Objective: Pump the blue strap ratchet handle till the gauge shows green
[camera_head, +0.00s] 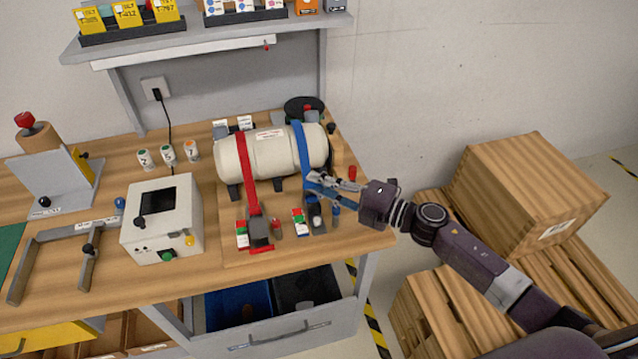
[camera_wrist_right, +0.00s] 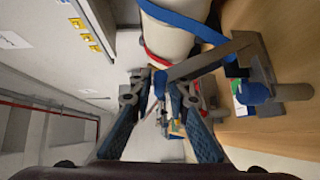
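The blue strap (camera_head: 303,150) runs over a cream tank (camera_head: 270,150) on the bench. Its ratchet (camera_head: 316,212) sits in front of the tank, beside a small gauge (camera_head: 299,222) with green and red on it. I cannot read an indicator there. In the right wrist view, the ratchet's grey lever (camera_wrist_right: 212,58) reaches from the ratchet to between my fingertips. My right gripper (camera_head: 314,183) is at this lever, just above the ratchet; it also shows in the right wrist view (camera_wrist_right: 160,90). My left gripper is out of view.
A red strap (camera_head: 247,170) with its own ratchet (camera_head: 260,233) and gauge (camera_head: 242,235) lies to the left. A white box (camera_head: 160,215) stands further left. A shelf (camera_head: 210,38) hangs behind. Wooden crates (camera_head: 530,190) stand on the floor at right.

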